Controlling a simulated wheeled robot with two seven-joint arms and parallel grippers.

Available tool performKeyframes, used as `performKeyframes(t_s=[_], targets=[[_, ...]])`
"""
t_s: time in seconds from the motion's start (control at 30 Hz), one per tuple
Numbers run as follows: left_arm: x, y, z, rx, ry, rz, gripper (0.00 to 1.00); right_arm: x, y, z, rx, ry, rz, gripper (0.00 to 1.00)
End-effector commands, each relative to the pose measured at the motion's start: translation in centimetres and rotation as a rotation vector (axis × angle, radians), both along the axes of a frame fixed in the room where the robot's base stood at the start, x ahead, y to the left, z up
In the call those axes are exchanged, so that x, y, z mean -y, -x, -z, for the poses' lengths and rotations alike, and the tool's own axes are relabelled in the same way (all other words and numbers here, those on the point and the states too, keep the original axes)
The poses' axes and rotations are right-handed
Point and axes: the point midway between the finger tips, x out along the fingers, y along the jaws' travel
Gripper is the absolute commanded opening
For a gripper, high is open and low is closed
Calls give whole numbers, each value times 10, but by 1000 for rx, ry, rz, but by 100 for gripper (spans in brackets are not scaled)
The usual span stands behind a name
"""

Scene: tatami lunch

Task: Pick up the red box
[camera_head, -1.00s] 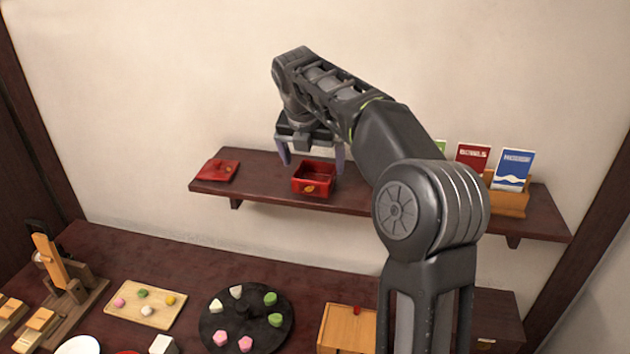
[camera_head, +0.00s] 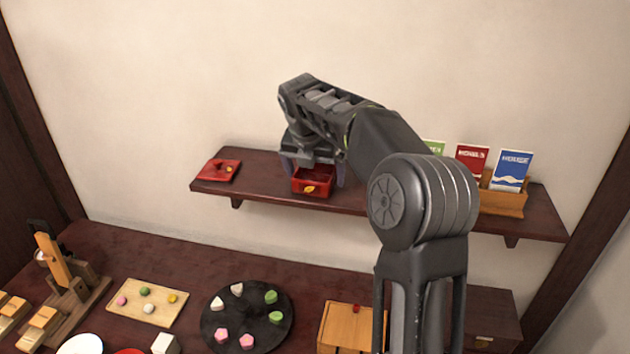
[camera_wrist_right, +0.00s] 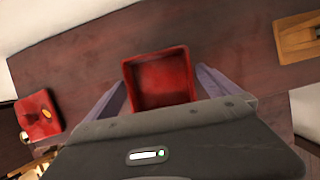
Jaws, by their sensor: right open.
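The red box (camera_head: 313,187) stands open-topped on the wall shelf, with a yellow mark on its front. It looks empty in the right wrist view (camera_wrist_right: 162,80). My right gripper (camera_head: 313,172) is over the box, pointing down, its fingers apart. In the right wrist view, one finger is on each side of the box, and I see small gaps between fingers and walls. A flat red lid-like piece (camera_head: 217,170) with a yellow mark lies on the shelf left of the box. My left gripper does not show.
The dark shelf (camera_head: 262,182) also bears a wooden holder (camera_head: 503,203) with several cards at the right. Below, a table (camera_head: 215,270) carries a round black tray (camera_head: 236,341), a wooden board with sweets (camera_head: 135,316) and a wooden box (camera_head: 343,330).

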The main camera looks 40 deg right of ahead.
Motion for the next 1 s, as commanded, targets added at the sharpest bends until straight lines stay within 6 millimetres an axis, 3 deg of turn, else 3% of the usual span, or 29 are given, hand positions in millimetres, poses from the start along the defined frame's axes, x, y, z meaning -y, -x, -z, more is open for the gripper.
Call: performKeyframes(t_s=[0.23, 0.9, 1.0], targets=[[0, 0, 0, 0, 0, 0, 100, 0, 0, -1, 0, 0, 0, 98], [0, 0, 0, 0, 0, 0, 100, 0, 0, -1, 0, 0, 0, 44], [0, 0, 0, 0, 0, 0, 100, 0, 0, -1, 1, 0, 0, 39]])
